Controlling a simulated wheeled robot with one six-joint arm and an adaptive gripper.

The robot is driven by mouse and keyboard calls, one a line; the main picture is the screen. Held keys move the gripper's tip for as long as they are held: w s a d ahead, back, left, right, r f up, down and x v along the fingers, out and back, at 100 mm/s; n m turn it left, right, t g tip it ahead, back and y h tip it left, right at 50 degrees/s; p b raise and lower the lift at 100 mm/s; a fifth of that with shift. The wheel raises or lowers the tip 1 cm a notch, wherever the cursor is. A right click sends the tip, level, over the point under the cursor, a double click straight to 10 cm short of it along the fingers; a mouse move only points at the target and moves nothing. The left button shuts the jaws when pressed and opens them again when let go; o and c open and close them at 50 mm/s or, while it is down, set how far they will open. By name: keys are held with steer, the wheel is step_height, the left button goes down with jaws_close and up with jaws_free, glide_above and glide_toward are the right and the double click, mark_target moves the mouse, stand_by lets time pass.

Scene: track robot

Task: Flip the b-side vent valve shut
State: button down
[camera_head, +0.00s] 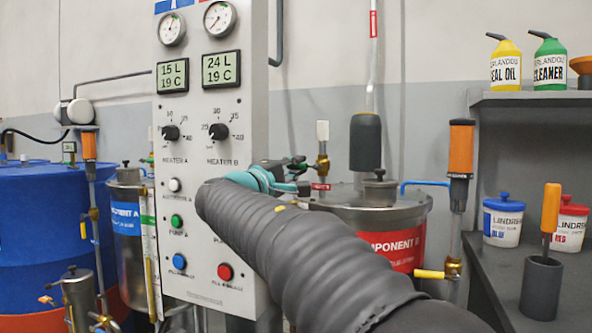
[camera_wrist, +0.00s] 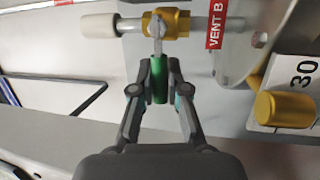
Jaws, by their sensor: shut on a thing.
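The b-side vent valve is a small brass valve (camera_wrist: 165,22) on a thin pipe in the wrist view, next to a red "VENT B" tag (camera_wrist: 216,22). Its lever has a silver stem and a green grip (camera_wrist: 160,82), and stands across the pipe. My gripper (camera_wrist: 160,85) is shut on the green grip, one finger on each side. In the head view the brass valve (camera_head: 322,168) stands upright above the Component B tank, with the red tag (camera_head: 320,187) below it. My gripper (camera_head: 298,172) is just left of it, and the lever is mostly hidden there.
The Component B tank (camera_head: 402,215) stands behind my arm, with a dark cylinder (camera_head: 365,142) above its lid. The control panel (camera_head: 210,110) is close on the left. An orange-handled valve (camera_head: 461,150) and a shelf (camera_head: 530,98) with bottles are on the right.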

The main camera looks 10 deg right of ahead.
steer(key=c, duration=1.2)
jaws_free()
steer(key=shift+o, duration=0.2)
steer(key=v, duration=1.2)
steer(key=shift+w+a, duration=0.1)
